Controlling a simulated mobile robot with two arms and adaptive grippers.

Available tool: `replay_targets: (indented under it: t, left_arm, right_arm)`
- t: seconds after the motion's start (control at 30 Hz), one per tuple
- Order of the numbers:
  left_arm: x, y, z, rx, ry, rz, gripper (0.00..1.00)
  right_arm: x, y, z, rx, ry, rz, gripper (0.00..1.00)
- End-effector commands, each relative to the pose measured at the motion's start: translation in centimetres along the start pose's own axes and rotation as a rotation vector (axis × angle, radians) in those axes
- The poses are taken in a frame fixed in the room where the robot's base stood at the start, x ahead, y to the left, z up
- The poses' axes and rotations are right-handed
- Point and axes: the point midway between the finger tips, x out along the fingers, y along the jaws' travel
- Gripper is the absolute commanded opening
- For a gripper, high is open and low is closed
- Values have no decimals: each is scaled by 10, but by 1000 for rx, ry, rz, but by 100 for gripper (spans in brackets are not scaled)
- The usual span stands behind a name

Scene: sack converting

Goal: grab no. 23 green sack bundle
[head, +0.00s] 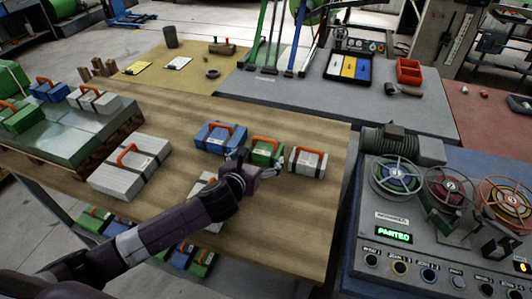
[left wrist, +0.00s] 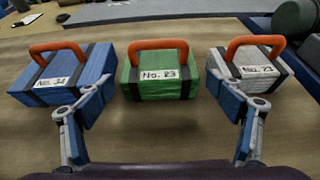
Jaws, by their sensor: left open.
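The green sack bundle (head: 266,151) stands on the wooden table, with an orange handle and dark straps. In the left wrist view the green bundle (left wrist: 158,83) is centred, and its label reads No. 23. My left gripper (head: 261,165) is open and empty just in front of it. The left wrist view shows the spread fingers to either side, overlapping the blue and white neighbours in the picture; I cannot tell whether they touch. The arm hides part of the green bundle in the head view. My right gripper is not in view.
A blue bundle (head: 221,137), labelled No. 34, stands left of the green one. A white bundle (head: 307,162) stands right. A larger white bundle (head: 130,167) sits further left; another is partly hidden beneath my arm. More bundles lie on a pallet at left. The table's right end is clear.

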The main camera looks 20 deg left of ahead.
Motion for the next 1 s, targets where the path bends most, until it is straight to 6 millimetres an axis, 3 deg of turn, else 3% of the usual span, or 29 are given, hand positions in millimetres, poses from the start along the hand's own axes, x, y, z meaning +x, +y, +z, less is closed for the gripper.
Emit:
replay_targets:
  t: [0.27, 0.63, 1.0]
  left_arm:
    - [17, 0, -1, -1, 1, 0, 86]
    - [58, 1, -8, -3, 1, 0, 86]
    - [64, 1, -9, -1, 0, -1, 86]
  right_arm:
    - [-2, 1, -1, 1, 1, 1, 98]
    - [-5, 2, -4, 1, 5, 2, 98]
    - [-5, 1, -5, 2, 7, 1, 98]
